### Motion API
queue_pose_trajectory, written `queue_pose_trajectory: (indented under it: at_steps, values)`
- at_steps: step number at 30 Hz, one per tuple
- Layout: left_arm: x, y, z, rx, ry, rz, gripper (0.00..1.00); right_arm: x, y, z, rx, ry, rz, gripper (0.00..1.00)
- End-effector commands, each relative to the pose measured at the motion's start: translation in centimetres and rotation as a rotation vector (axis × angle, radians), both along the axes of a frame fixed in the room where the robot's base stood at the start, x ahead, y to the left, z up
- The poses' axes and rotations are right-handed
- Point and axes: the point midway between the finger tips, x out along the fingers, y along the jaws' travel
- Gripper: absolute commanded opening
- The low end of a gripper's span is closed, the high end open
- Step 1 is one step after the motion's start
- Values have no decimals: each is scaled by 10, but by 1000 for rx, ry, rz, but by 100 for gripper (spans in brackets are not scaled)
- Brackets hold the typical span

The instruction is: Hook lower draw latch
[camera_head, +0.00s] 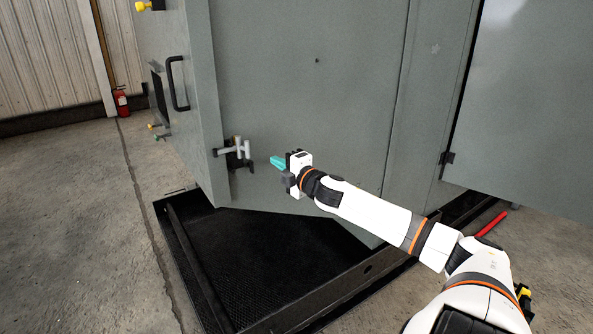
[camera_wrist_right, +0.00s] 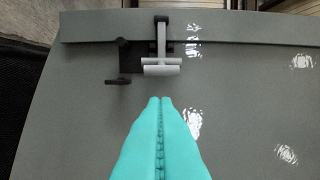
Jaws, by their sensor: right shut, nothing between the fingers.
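The lower draw latch (camera_head: 236,150) is on the grey enclosure near its front left edge, with a light grey T-shaped handle and a black base. In the right wrist view the latch (camera_wrist_right: 162,66) lies just beyond the fingertips, with its arm reaching over the panel edge. My right gripper (camera_head: 275,162) has teal fingers and points left toward the latch, a short gap to the right of it. In the right wrist view my right gripper (camera_wrist_right: 160,99) is shut and empty, apart from the handle. Whether the latch is hooked is not clear. My left gripper is not in view.
A black bracket (camera_wrist_right: 122,66) sits left of the latch. A black door handle (camera_head: 177,83) is on the enclosure's left face. A dark grated base (camera_head: 255,250) lies below. A door panel (camera_head: 530,110) stands open at the right. A red extinguisher (camera_head: 121,101) is far left.

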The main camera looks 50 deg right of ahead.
Motion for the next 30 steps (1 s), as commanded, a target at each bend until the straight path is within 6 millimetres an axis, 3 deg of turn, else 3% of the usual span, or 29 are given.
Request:
queue_pose_trajectory:
  at_steps: [12,30]
  values:
    - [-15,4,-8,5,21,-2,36,-39,-12,-2,3,3,0,0]
    - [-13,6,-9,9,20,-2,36,-47,-14,0,1,0,0,0]
